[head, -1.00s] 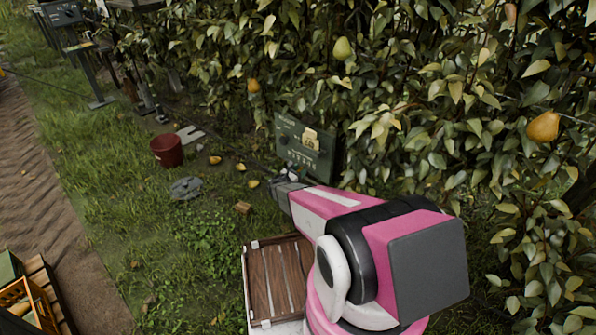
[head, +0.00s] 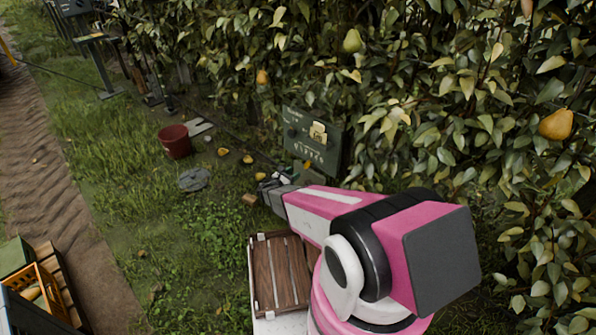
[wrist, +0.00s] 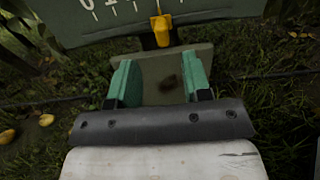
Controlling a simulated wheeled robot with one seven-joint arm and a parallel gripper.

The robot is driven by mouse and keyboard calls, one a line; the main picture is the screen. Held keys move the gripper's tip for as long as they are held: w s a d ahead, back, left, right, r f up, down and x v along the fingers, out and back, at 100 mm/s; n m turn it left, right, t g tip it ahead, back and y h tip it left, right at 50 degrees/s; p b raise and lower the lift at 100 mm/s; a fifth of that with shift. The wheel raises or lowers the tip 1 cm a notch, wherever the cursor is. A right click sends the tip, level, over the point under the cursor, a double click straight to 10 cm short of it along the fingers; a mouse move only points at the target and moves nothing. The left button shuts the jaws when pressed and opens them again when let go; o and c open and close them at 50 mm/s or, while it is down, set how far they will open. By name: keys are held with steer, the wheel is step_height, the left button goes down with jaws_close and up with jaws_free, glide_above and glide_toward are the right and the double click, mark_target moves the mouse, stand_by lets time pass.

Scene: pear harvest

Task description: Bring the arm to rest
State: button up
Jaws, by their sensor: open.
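My pink and white arm reaches out over the grass toward the hedge in the head view. My gripper (head: 268,184) is at its far end, small and partly hidden by the arm. In the wrist view my gripper (wrist: 161,85) shows two green finger pads apart with nothing between them. Beyond the pads lies a flat grey-green plate (wrist: 157,64), and a yellow tab (wrist: 161,32) stands in front of the dark green sign.
The green sign (head: 312,140) stands by the hedge. A slatted wooden crate (head: 256,275) sits beside my arm. A red bucket (head: 175,141), a grey lid (head: 194,180) and several fallen pears lie on grass. Pears hang in the hedge, one at right (head: 556,124).

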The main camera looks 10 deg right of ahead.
steer(key=shift+s+a, duration=0.2)
steer(key=shift+a, duration=0.05)
stand_by(0.3)
steer(key=s+d+r+m+g+y, duration=0.2)
steer(key=s+d+r+m+g, duration=0.25)
steer(key=s+r+m, duration=0.2)
steer(key=s+d+r+m+g+y, duration=0.35)
steer(key=s+r+m+g, duration=0.2)
steer(key=m, duration=0.25)
steer(key=s+a+r+m+y, duration=0.5)
steer(key=s+r+m+y, duration=0.4)
steer(key=s+r+m, duration=0.1)
steer(key=shift+s+a+r+m+g, duration=0.2)
steer(key=shift+s+r+m+g, duration=0.1)
steer(key=shift+s+m, duration=0.1)
